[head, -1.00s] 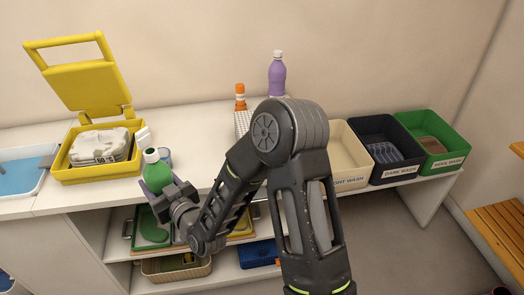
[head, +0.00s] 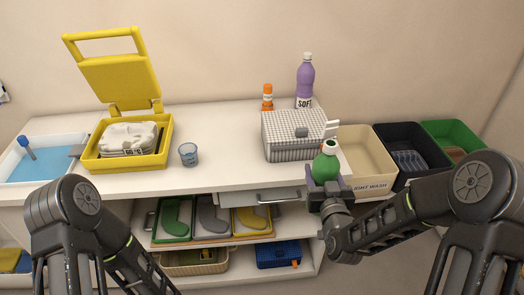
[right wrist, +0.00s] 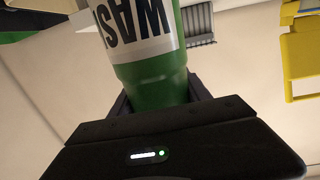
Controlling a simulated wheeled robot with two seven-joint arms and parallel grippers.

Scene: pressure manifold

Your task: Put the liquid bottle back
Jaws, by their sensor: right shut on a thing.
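The liquid bottle is green with a white label (right wrist: 130,32) reading "WASH". In the head view the green bottle (head: 326,168) is upright at the front edge of the white counter, just in front of the grey checkered box. The right wrist view shows the bottle's green base (right wrist: 150,88) between the fingers. My left arm enters at the lower left, but its gripper is out of view.
A purple bottle (head: 305,78) and an orange bottle (head: 267,97) stand behind the checkered box (head: 290,152). Wash bins, including a beige one (head: 372,160), stand right. A blue cup (head: 188,155) and open yellow case (head: 165,145) are left. Counter between cup and box is clear.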

